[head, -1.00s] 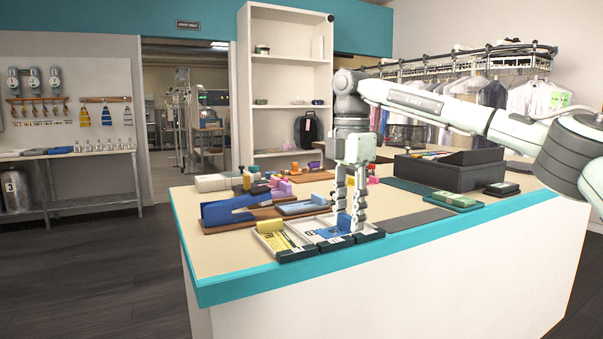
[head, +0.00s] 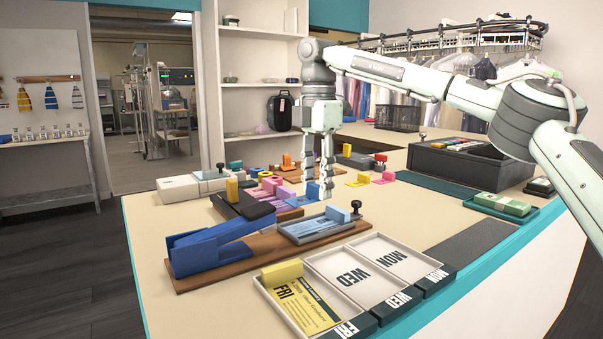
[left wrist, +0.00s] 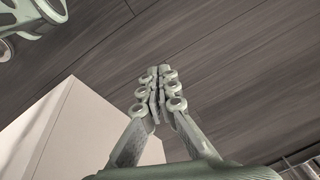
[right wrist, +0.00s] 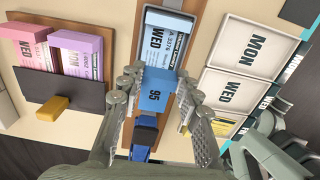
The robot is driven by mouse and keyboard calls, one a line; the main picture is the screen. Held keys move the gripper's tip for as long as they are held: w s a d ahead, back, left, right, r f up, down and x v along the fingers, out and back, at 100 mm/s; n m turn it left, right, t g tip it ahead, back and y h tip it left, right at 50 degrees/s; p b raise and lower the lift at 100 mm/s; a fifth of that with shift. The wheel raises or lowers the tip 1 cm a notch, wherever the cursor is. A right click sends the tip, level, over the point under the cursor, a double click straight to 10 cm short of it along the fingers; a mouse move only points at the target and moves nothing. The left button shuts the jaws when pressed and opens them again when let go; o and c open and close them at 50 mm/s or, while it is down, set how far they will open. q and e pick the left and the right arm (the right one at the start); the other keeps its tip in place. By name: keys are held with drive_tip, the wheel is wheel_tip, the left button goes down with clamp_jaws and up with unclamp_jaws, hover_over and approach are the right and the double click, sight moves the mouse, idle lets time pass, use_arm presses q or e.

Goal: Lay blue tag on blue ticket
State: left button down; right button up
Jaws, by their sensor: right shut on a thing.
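The blue tag (right wrist: 157,88), marked 95, is held between the fingers of my right gripper (right wrist: 158,84). In the head view the right gripper (head: 318,195) hangs upright behind a small tray, with the blue tag (head: 313,190) at its fingertips. The pale blue ticket (head: 318,228) lies in that grey tray on the wooden board; a blue block stands at its end. My left gripper (left wrist: 158,92) is shut and empty over the dark floor.
A blue stapler-like tool (head: 220,247) sits on the board's left. The MON tray (head: 385,257) and WED tray (head: 350,275) are empty; the FRI tray (head: 270,291) holds a yellow ticket. Pink and purple tickets (right wrist: 75,52) stand in a dark holder. A black box (head: 455,165) stands right.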

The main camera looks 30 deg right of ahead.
sight(317, 201)
drive_tip(key=shift+w, duration=0.15)
drive_tip(key=shift+s+f, duration=0.3)
drive_tip(key=shift+f, duration=1.25)
drive_tip(key=shift+w+f+b, duration=0.1)
drive_tip(key=shift+f+b, duration=0.35)
drive_tip(key=shift+f, duration=0.05)
use_arm(q)
wheel_tip(317, 201, up, 5)
drive_tip(key=w+d, duration=0.1)
drive_tip(key=w, duration=0.1)
drive_tip(key=shift+w+r+b, duration=0.15)
drive_tip(key=shift+w+b, duration=0.15)
drive_tip(key=shift+b, duration=0.05)
use_arm(e)
drive_tip(key=shift+f, duration=0.55)
use_arm(q)
drive_tip(key=shift+r, duration=0.1)
use_arm(e)
drive_tip(key=shift+d, duration=0.25)
drive_tip(key=shift+f, duration=0.25)
